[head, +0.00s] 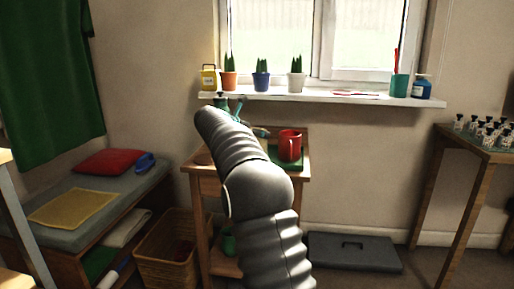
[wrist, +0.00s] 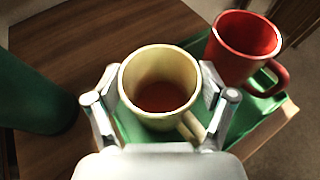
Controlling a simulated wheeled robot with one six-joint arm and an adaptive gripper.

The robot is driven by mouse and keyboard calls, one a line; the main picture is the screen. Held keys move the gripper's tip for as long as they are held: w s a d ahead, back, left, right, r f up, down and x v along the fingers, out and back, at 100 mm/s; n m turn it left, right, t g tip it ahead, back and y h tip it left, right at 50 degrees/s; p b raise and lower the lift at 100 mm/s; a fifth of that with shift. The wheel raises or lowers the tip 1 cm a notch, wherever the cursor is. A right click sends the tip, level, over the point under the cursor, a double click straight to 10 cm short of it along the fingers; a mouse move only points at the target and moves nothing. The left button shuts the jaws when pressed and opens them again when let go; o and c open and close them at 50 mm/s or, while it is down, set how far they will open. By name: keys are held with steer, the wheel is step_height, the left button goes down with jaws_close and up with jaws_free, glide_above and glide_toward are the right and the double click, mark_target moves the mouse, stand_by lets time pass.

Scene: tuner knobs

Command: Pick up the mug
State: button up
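In the wrist view a cream mug (wrist: 160,84) with a brownish-red inside stands upright between the fingers of my gripper (wrist: 160,80). One finger is at its left side and one at its right, both very near the wall; whether they touch it is not clear. Its handle points down and right, towards the gripper's palm. A red mug (wrist: 240,44) stands just beyond, up and right, on a green tray (wrist: 261,106); its handle points right. In the head view the red mug (head: 290,145) shows on the small table, while my arm hides the cream mug.
A dark green round object (wrist: 35,95) stands left of my gripper on the wooden tabletop (wrist: 85,55). The windowsill (head: 330,98) behind holds potted plants, a teal cup and a blue bottle. A wicker basket (head: 168,262) and a grey case (head: 352,252) are on the floor.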

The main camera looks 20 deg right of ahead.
steer(key=c, duration=1.1)
steer(key=shift+o, duration=0.2)
steer(key=shift+r, duration=0.2)
steer(key=s+d+r+p, duration=0.2)
steer(key=s+r, duration=0.8)
steer(key=s, duration=0.1)
steer(key=shift+d+r, duration=0.3)
steer(key=shift+s, duration=0.2)
stand_by(1.7)
